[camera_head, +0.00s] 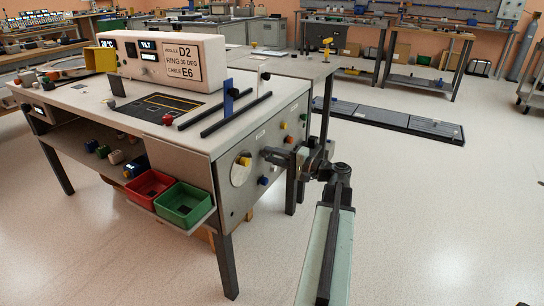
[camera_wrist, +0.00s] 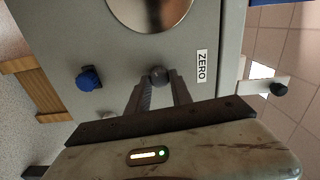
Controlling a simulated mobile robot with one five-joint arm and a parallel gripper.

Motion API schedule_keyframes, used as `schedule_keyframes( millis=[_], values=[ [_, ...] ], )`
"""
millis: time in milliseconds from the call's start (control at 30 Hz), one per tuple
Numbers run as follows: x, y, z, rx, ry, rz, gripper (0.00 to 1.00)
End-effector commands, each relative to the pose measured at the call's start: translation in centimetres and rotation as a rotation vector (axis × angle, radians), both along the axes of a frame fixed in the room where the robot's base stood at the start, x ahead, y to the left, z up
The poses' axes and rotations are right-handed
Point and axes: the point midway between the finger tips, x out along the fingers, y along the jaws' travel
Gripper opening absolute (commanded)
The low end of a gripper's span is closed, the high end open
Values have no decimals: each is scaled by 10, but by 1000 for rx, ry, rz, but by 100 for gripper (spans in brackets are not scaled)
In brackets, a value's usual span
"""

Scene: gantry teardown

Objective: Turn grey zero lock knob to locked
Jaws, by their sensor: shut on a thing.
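The grey zero lock knob (camera_wrist: 159,75) shows in the wrist view on the grey side panel, beside a white label reading ZERO (camera_wrist: 202,66). My gripper (camera_wrist: 160,82) is shut on the knob, with one dark finger on each side of it. In the head view my gripper (camera_head: 272,155) reaches from the right to the side panel of the bench (camera_head: 235,190). The knob is hidden behind the gripper there. I cannot tell the knob's turn position.
A blue knob (camera_wrist: 88,79) and a round metal disc (camera_wrist: 150,8) are on the same panel near the gripper. A red bin (camera_head: 150,188) and a green bin (camera_head: 183,205) sit under the bench's front. The floor to the right is clear, with a dark floor strip (camera_head: 385,118) farther back.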

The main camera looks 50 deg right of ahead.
Motion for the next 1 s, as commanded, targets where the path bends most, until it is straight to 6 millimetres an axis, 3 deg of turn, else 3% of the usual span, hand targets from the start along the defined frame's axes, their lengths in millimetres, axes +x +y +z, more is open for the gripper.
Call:
schedule_keyframes(
  millis=[500, 1000],
  values=[
    [-1, 0, -2, 299, 77, -1, 0],
    [-1, 0, -2, 348, 89, -1, 0]
  ],
)
